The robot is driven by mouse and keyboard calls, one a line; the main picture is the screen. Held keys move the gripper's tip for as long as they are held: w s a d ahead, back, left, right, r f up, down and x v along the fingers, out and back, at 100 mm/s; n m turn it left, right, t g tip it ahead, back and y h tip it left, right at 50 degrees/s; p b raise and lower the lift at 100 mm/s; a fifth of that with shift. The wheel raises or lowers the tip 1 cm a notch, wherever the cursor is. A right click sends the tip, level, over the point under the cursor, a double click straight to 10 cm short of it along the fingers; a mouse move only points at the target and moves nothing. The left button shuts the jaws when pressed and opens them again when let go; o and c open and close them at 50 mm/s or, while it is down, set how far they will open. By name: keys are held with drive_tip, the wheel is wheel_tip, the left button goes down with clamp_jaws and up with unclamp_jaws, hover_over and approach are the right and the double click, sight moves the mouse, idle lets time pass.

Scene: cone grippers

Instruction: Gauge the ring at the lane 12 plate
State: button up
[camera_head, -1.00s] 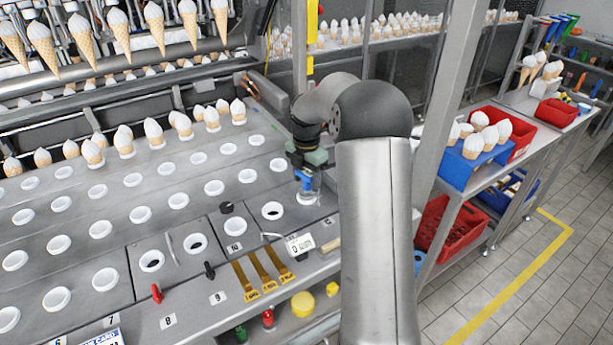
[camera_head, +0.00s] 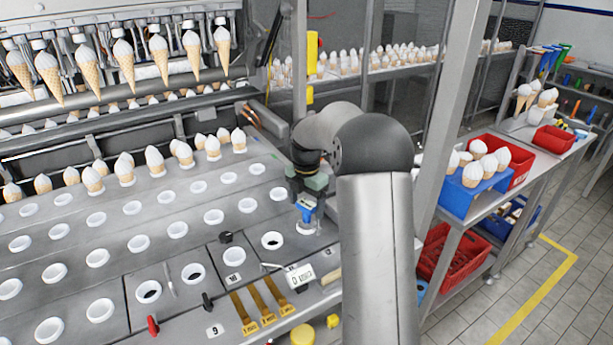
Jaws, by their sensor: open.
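My gripper (camera_head: 305,212) points down over the right end of the steel plates, partly hidden by my arm. Blue parts show at its tip; it is open. A pale ring shape (camera_head: 305,229) is just under it, too small to tell if it is touched. A white ring (camera_head: 272,241) around a dark hole lies on the plate to its left. A gauge with a white display (camera_head: 300,277) and a thin metal jaw lies in front of the gripper, apart from it. I can read no lane 12 label, so I cannot tell which ring is that lane's.
Several rows of white rings cover the plates at left. Cones hang at the back. A steel post (camera_head: 456,130) and shelf with blue and red bins (camera_head: 473,192) stand right.

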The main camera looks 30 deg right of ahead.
wheel_tip(320, 180, up, 16)
drive_tip(key=shift+b, duration=0.35)
idle(0.5)
drive_tip(key=s+a+f+m, duration=0.4)
drive_tip(key=s+m, duration=0.3)
drive_tip(key=s, duration=0.4)
drive_tip(key=s+a+f+m, duration=0.5)
drive_tip(key=s+a+m, duration=0.2)
drive_tip(key=s, duration=0.4)
drive_tip(key=s+a+f+m, duration=0.4)
drive_tip(key=s+a+m, duration=0.2)
drive_tip(key=s, duration=0.5)
drive_tip(key=shift+f+m+t, duration=0.25)
drive_tip(key=shift+m+t, duration=0.05)
drive_tip(key=shift+m, duration=0.9)
